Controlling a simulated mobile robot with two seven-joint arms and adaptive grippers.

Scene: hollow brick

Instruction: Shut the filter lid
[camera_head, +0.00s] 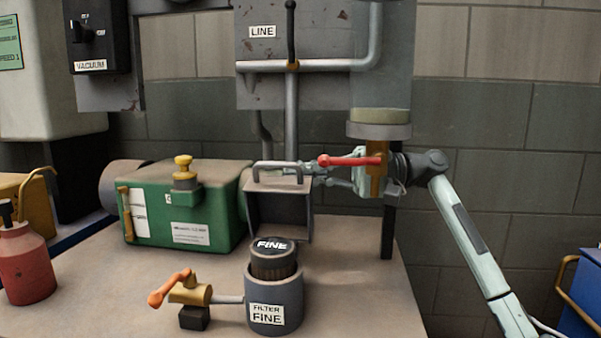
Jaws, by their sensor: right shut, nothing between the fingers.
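The filter housing (287,305) is a grey cylinder labelled FILTER FINE at the front of the bench. A dark ribbed cartridge (273,265) with a FINE cap sits in its top. Behind it the grey filter lid (279,208) stands up, open, with a bar handle (280,166) at its top. My right gripper (306,171) is shut and empty by the lid's upper right corner. Its tips are partly hidden, and I cannot tell whether they touch the lid. My left gripper is not in view.
A red-handled valve (349,160) on a pipe stands in front of my right wrist. A green pump box (190,210) is left of the lid. A brass valve with an orange handle (170,288) joins the housing's left side. Bench right of the housing is clear.

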